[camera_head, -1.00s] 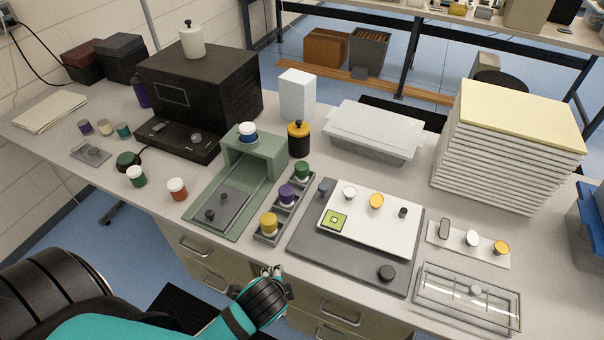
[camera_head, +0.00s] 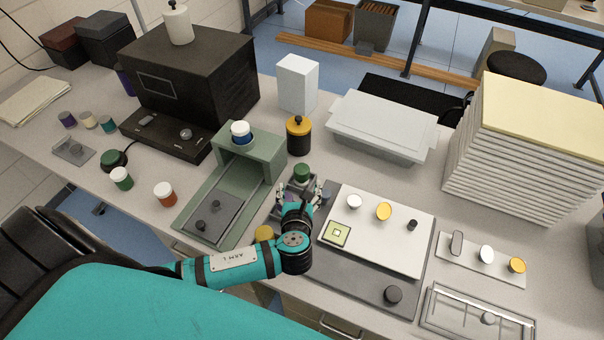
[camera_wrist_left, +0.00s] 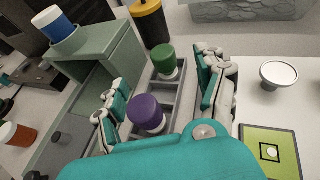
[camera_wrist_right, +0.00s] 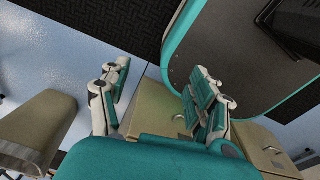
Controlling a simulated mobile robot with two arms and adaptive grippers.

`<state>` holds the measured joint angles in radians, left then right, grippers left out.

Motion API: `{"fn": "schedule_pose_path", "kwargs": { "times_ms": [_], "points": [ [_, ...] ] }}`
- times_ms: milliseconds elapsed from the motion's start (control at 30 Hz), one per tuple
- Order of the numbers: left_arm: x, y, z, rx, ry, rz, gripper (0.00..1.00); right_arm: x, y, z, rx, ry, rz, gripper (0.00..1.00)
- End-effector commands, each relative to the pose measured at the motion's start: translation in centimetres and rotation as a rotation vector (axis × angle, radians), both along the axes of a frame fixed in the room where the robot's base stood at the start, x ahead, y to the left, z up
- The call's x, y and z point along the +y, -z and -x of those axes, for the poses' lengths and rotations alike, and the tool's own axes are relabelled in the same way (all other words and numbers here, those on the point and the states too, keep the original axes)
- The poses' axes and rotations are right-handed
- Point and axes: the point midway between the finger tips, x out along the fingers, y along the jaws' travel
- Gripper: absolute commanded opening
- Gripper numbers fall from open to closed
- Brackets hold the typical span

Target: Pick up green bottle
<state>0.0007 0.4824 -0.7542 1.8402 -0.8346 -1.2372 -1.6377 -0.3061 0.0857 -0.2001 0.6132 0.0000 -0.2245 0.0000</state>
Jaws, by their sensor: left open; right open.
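A green-topped bottle (camera_head: 302,172) stands upright in the far slot of a grey rack. It also shows in the left wrist view (camera_wrist_left: 165,58), with a pale lower part. My left gripper (camera_head: 303,190) is open over the rack, on the near side of this bottle. In the left wrist view its fingers stand either side of the rack, with the purple-topped bottle (camera_wrist_left: 146,112) nearer and the green one farther, between them. Another green bottle with a white cap (camera_head: 121,178) stands at the left of the table. My right gripper (camera_wrist_right: 160,85) is open and empty, away from the table top.
A green press frame (camera_head: 262,158) with a blue bottle (camera_head: 241,133) on top stands left of the rack. A black and yellow jar (camera_head: 299,134) is behind it. A white plate (camera_head: 385,240) with small parts lies to the right. A yellow bottle (camera_head: 264,233) is partly hidden by my arm.

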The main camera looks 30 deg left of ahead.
Motion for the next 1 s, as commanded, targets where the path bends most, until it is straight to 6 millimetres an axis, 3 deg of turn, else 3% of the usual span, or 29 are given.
{"fn": "schedule_pose_path", "kwargs": {
  "times_ms": [100, 167, 400, 533, 800, 1000],
  "points": [
    [1.2, 0.9, -2.3, -0.001, -0.004, -0.002, 0.72, -1.0, -0.2, 2.4, 0.035, -0.002, 0.014, 0.63],
    [1.6, 1.3, -3.3, -0.001, -0.003, -0.001, 0.72, -1.0, -0.3, 2.5, 0.036, -0.002, 0.014, 0.63],
    [2.6, 2.5, -5.4, 0.000, -0.002, 0.003, 0.72, 0.6, -0.6, -2.0, -0.035, 0.003, -0.010, 0.63],
    [2.9, 2.8, -6.1, -0.001, -0.003, 0.004, 0.72, 1.4, -0.8, -3.0, -0.050, 0.005, -0.021, 0.63],
    [4.1, 4.6, -9.1, 0.000, -0.003, 0.003, 0.72, 1.1, -0.8, -0.9, -0.016, 0.004, -0.014, 0.63],
    [4.4, 5.0, -9.8, 0.000, -0.002, 0.005, 0.72, 0.5, -0.8, 0.1, -0.001, 0.001, -0.006, 0.63]
  ]
}}
